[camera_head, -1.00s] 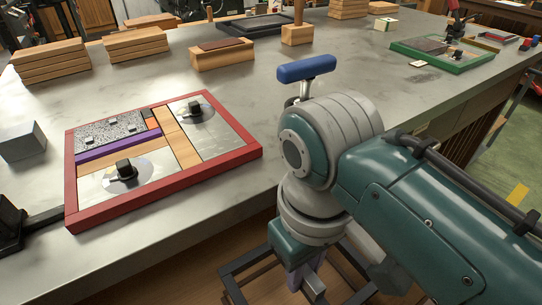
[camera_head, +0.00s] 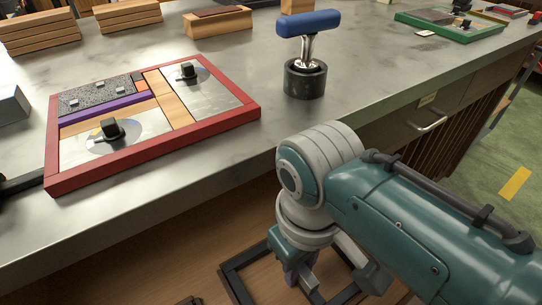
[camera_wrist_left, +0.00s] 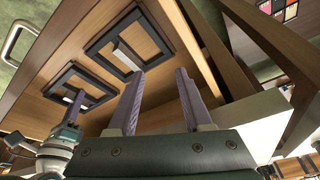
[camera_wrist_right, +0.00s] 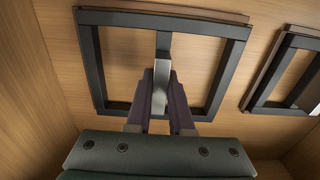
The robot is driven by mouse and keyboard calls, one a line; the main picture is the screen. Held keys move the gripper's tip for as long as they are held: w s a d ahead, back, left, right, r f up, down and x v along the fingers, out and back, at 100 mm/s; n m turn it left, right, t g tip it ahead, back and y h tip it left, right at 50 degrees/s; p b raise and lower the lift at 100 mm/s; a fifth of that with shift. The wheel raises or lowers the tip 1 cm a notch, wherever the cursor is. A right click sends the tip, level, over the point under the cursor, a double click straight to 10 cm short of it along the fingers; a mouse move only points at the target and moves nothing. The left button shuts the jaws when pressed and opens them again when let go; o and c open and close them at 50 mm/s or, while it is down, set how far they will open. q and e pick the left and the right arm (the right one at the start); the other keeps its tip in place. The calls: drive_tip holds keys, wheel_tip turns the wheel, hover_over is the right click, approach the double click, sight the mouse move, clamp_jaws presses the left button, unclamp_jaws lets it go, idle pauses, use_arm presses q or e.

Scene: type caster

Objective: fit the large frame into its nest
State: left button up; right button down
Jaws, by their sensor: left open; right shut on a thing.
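My right gripper (camera_wrist_right: 160,100) is shut on the grey upright tab of a dark square frame (camera_wrist_right: 93,65) in a wooden drawer. This frame also shows in the head view (camera_head: 232,283), below the counter edge, where my right arm partly covers it. I cannot tell whether it is lifted off the drawer floor. A second dark frame (camera_wrist_left: 98,46) with a pale tab lies in the drawer; the right wrist view shows part of it. I cannot tell which frame is larger. My left gripper (camera_wrist_left: 158,92) is open and empty near the drawer. I cannot identify the nest.
On the counter are a red-rimmed tray (camera_head: 215,127) with inlaid pieces and black knobs, and a blue-handled tool (camera_head: 308,22) in a black holder. Wooden blocks (camera_head: 218,22) stand behind, a green tray (camera_head: 455,30) far right.

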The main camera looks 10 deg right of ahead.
drive_tip(key=shift+w, duration=0.1)
drive_tip(key=c, duration=1.3)
unclamp_jaws()
drive_tip(key=shift+f, duration=0.2)
drive_tip(key=o, duration=0.5)
drive_tip(key=shift+r, duration=0.1)
wheel_tip(320, 180, up, 12)
drive_tip(key=p, duration=0.5)
drive_tip(key=s+d+r+m+t, duration=0.2)
drive_tip(key=s+d+r, duration=0.3)
drive_tip(key=s+d, duration=0.4)
drive_tip(key=s+t, duration=0.1)
drive_tip(key=s, duration=0.2)
drive_tip(key=shift+s+d+r+t, duration=0.15)
drive_tip(key=shift+r+t, duration=0.15)
